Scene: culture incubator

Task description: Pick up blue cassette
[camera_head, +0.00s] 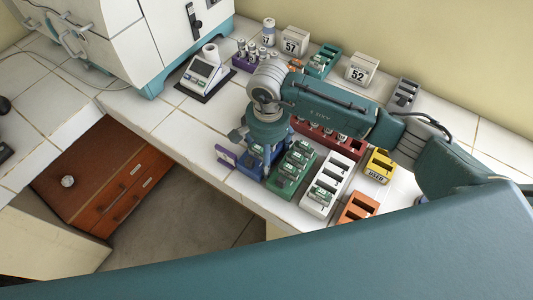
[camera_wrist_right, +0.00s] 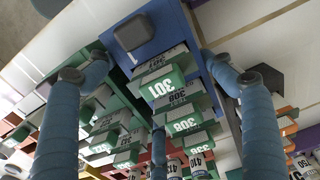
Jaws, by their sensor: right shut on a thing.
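The blue cassette (camera_head: 251,169) stands near the front edge of the white tiled counter, partly hidden under my right gripper (camera_head: 258,158). In the right wrist view the blue cassette (camera_wrist_right: 172,32) lies between the fingers of my right gripper (camera_wrist_right: 197,54), which is shut on it. I cannot tell whether the cassette is clear of the counter. My left gripper is in neither view.
A green cassette (camera_head: 300,158), a white one (camera_head: 341,178), an orange one (camera_head: 358,207) and a yellow one (camera_head: 379,166) stand to the right. A red rack (camera_head: 347,144) is behind. A scale (camera_head: 205,73) and incubator (camera_head: 150,35) are farther left.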

